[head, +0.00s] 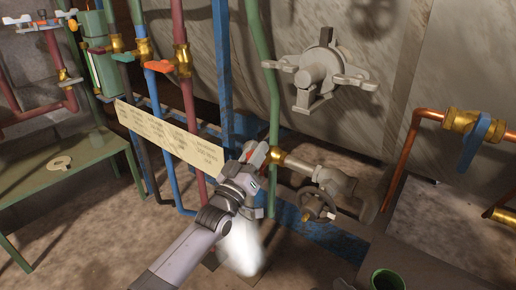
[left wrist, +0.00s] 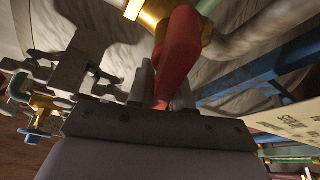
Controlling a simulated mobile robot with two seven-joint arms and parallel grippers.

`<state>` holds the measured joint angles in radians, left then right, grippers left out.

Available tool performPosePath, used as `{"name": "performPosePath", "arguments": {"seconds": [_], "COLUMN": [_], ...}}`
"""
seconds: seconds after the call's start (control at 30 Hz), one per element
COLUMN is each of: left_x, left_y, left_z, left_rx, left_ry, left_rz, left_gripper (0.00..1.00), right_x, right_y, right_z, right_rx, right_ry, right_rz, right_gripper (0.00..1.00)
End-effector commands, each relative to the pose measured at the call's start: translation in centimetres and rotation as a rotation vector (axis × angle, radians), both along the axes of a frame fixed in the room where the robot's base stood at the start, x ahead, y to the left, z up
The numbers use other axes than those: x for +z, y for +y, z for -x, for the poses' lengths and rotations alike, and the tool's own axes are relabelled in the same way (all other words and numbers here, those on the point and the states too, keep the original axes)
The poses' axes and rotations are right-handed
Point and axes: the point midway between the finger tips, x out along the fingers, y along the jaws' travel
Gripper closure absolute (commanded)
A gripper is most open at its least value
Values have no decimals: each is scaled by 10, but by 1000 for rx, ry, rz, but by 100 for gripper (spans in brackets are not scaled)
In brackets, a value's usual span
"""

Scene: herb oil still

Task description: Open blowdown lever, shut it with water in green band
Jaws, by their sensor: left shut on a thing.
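The red blowdown lever (head: 259,153) sits by a brass valve (head: 279,157) on a grey pipe at the centre of the head view. My left gripper (head: 254,158) is shut on this lever. In the left wrist view the red lever (left wrist: 180,48) rises from between the gripper's fingers (left wrist: 164,92) toward the brass fitting (left wrist: 150,12). A white plume (head: 241,248) comes out below the gripper. A tall green housing (head: 99,52), possibly the water gauge, stands at the upper left; its water level and any green band are too small to read. My right gripper is not in view.
A cream text sign (head: 168,138) hangs left of the gripper. A dark handwheel (head: 318,206) is close on the right. Coloured vertical pipes with brass valves stand behind. A green table (head: 62,180) is at left, a green container (head: 387,280) at bottom right.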

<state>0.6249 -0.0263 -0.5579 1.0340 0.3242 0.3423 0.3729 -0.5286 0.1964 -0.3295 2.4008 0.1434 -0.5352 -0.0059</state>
Motion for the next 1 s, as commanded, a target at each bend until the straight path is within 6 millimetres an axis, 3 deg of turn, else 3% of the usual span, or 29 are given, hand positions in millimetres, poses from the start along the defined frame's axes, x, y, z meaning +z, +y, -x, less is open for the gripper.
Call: {"name": "performPosePath", "arguments": {"seconds": [0.2,0.23,0.27,0.67,1.0], "left_x": [-1,-1,-1,-2,-17], "left_y": [0,0,0,2,21], "left_z": [0,0,0,4,41], "left_rx": [-1,-1,-1,1,0], "left_ry": [0,0,-1,-1,1], "left_rz": [-1,-1,-2,-3,-3], "left_gripper": [100,71,61,60,60], "right_x": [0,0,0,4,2], "right_y": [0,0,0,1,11], "right_z": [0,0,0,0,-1], "right_rx": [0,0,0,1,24], "right_ry": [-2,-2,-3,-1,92], "right_rz": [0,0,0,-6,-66], "right_gripper": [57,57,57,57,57]}}
